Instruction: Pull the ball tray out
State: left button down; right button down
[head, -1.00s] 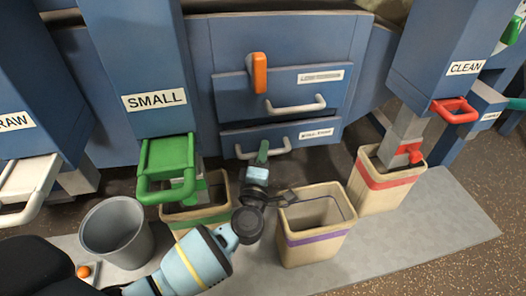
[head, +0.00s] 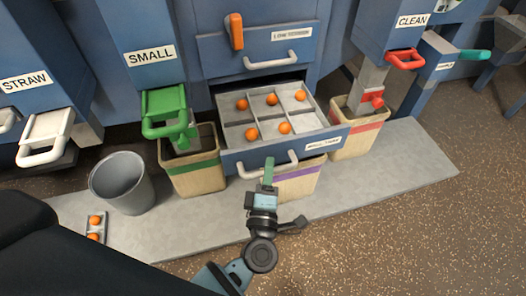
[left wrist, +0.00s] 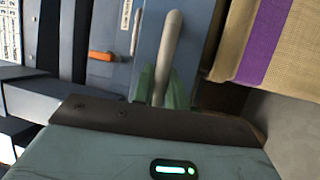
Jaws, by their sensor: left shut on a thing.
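The ball tray (head: 236,139) is a blue-fronted drawer at the bottom of the cabinet, pulled well out, with a grey divided inside. Several orange balls (head: 284,128) lie in its compartments. Its white bar handle (head: 268,170) is on the front. My left gripper (head: 269,172) is shut on that handle. In the left wrist view the green fingers (left wrist: 155,84) sit on either side of the pale handle bar (left wrist: 169,45). My right gripper is not in view.
A bin with a purple band (head: 297,183) stands below the tray front. A green-handled chute (head: 165,110) and a bin (head: 195,175) are left; a red-banded bin (head: 357,135) is right. A grey bucket (head: 122,183) stands at front left. The floor at right is clear.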

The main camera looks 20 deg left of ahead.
pick_arm(q)
jog(key=shift+s+d, duration=0.6)
jog(key=shift+s, duration=0.3)
jog(key=shift+s+d, duration=0.6)
jog(key=shift+s, duration=0.25)
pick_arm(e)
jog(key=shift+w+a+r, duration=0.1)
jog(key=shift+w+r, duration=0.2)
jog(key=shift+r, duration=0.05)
pick_arm(q)
jog(key=c, duration=1.4)
grip_release()
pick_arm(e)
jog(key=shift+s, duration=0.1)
